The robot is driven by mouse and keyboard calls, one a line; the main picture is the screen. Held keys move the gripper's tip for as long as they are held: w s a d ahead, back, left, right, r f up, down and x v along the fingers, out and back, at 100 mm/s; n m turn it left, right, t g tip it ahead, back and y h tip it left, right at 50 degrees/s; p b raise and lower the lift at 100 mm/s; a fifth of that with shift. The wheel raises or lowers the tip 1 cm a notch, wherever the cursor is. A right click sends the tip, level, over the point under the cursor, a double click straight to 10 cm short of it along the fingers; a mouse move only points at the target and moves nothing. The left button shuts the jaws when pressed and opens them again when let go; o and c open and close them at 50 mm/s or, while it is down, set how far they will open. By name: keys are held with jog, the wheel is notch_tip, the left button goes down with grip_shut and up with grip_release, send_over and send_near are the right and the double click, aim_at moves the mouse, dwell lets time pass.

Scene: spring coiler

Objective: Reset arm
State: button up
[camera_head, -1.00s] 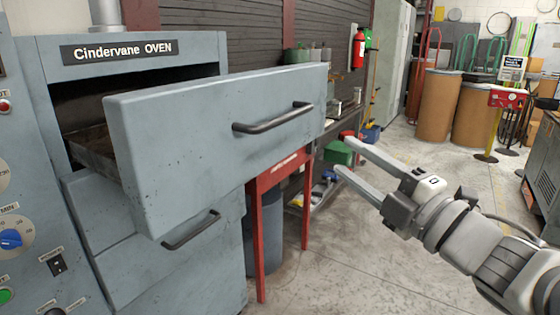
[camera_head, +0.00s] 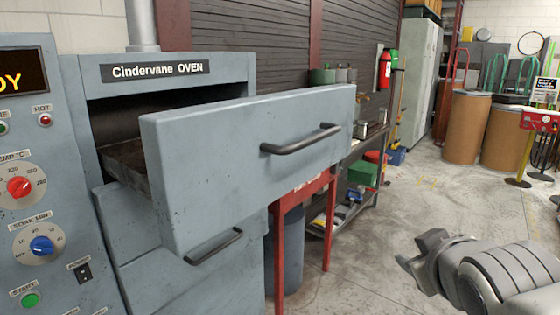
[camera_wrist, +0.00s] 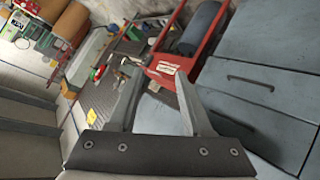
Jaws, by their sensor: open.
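My gripper (camera_wrist: 165,108) shows in the wrist view with its two fingers apart and nothing between them. In the head view my arm is folded low at the right, and the fingertips are not clearly visible there. The grey-blue Cindervane oven (camera_head: 180,69) stands at the left. Its upper drawer (camera_head: 240,165) is pulled out, with a dark bar handle (camera_head: 300,140). My arm is to the right of the drawer and apart from it. In the wrist view a drawer handle (camera_wrist: 250,84) shows at the right.
A red stand (camera_head: 327,225) and a dark bin (camera_head: 288,255) are beside the oven. A shelf with a green box (camera_head: 363,173) runs along the wall. Brown drums (camera_head: 466,127) stand at the back. The floor (camera_head: 400,220) between the shelf and my arm is clear.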

jog(key=s+a+f+m+g+y, duration=0.2)
jog(key=s+a+f+m+g, duration=0.25)
jog(key=s+a+f, duration=0.35)
notch_tip(320, 180, up, 19)
jog(key=s+g+p, duration=0.1)
jog(key=s+p, duration=0.1)
jog(key=p, duration=1.4)
jog(key=shift+d+f+p, duration=0.15)
jog(key=shift+d+p, duration=0.1)
jog(key=shift+p, duration=0.15)
